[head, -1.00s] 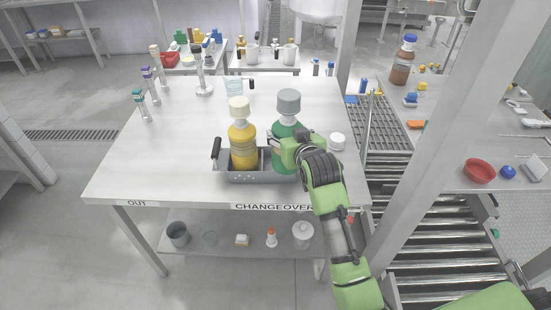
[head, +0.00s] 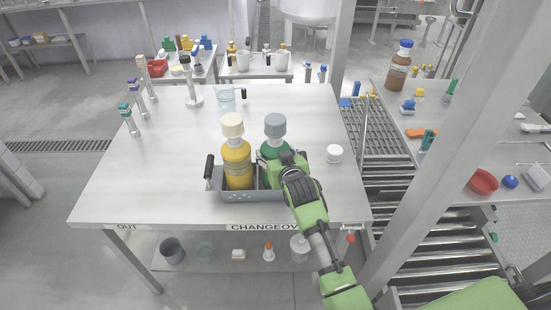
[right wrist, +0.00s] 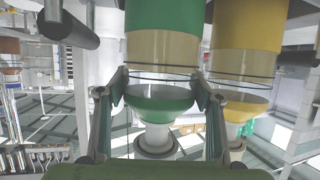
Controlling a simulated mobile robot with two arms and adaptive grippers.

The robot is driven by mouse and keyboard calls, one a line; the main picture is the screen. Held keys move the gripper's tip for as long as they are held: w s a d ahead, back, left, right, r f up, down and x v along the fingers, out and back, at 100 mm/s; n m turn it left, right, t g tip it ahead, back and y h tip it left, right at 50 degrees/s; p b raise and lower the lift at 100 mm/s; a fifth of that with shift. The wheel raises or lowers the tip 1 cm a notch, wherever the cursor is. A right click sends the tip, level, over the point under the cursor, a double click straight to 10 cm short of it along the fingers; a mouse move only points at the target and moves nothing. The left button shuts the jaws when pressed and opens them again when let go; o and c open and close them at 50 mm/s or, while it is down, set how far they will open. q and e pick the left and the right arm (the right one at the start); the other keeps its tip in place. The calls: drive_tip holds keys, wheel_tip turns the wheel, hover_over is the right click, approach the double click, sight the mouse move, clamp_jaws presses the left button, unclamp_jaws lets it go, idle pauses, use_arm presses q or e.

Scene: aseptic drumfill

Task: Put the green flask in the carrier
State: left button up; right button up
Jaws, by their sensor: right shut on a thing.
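The green flask (head: 270,150) with a grey cap stands upright at the right part of the grey carrier (head: 250,195). Its lower part is hidden by my arm and the carrier wall, so I cannot tell whether it touches the carrier floor. My right gripper (head: 285,163) is shut on the green flask. In the right wrist view its fingers (right wrist: 160,92) lie on both sides of the green flask (right wrist: 165,50), which appears cap-down there. A yellow flask (head: 237,165) with a cream cap stands in the carrier's left part. My left gripper is not in view.
The white table (head: 130,185) is mostly clear around the carrier. A small white lid (head: 334,154) lies right of my gripper. A clear beaker (head: 226,97) and several capped tubes stand further back. A roller conveyor and a grey post (head: 415,150) are at the right.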

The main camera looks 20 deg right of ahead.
drive_tip(key=shift+f, duration=0.75)
drive_tip(key=shift+w+f, duration=0.1)
drive_tip(key=shift+f, duration=0.05)
drive_tip(key=o, duration=2)
drive_tip(key=shift+f, duration=0.3)
drive_tip(key=shift+c, duration=0.2)
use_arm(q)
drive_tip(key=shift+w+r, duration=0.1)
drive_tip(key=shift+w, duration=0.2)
use_arm(e)
drive_tip(key=shift+o, duration=0.3)
drive_tip(key=shift+s, duration=0.2)
drive_tip(key=shift+r, duration=0.1)
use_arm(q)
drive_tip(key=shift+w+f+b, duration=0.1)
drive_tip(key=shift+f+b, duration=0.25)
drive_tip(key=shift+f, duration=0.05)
use_arm(e)
drive_tip(key=v, duration=1.2)
